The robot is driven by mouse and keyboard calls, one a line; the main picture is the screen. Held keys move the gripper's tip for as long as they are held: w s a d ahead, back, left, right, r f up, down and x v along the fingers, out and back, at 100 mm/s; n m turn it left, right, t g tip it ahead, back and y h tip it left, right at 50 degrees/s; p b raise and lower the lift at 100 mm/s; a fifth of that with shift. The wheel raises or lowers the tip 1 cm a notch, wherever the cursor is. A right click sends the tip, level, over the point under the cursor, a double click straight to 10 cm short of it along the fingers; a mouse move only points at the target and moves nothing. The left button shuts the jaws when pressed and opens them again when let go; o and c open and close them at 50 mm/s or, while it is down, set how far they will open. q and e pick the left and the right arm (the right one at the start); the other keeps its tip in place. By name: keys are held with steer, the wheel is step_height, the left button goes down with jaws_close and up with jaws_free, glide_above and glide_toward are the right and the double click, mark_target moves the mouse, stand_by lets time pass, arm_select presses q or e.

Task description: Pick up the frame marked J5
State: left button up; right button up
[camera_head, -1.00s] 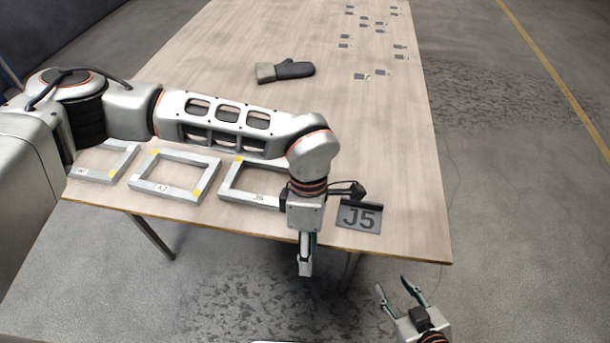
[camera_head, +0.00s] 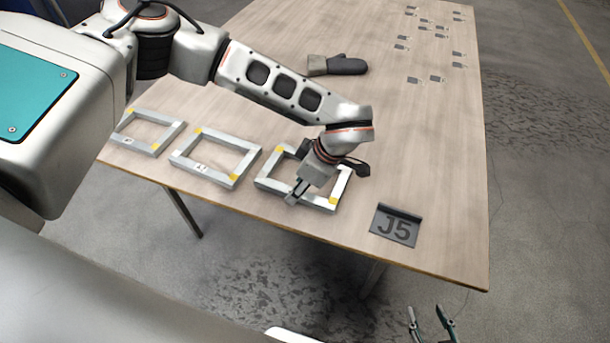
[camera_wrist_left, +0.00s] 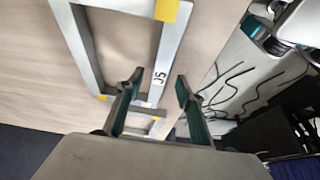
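The frame marked J5 (camera_head: 272,187) is a pale grey metal rectangle with yellow corner patches, lying near the table's front edge. My left gripper (camera_head: 294,201) is over its front bar in the head view and partly covers it. In the left wrist view, the left gripper (camera_wrist_left: 158,82) is open, with the J5-labelled bar (camera_wrist_left: 172,42) showing between its two fingers. Whether the fingers are level with the bar I cannot tell. My right gripper (camera_head: 428,312) is open and empty, off the table at the bottom of the head view.
Two similar frames lie to the left, a middle one (camera_head: 190,170) and a far-left one (camera_head: 135,140). A dark J5 sign (camera_head: 396,225) stands right of the J5 frame. A grey glove (camera_head: 340,66) and several small plates (camera_head: 414,80) lie farther back. The table's centre is clear.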

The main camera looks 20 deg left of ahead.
arm_select(q)
steer(key=shift+x, duration=0.95)
jaws_close()
steer(key=shift+w+r, duration=0.1)
steer(key=shift+r, duration=0.05)
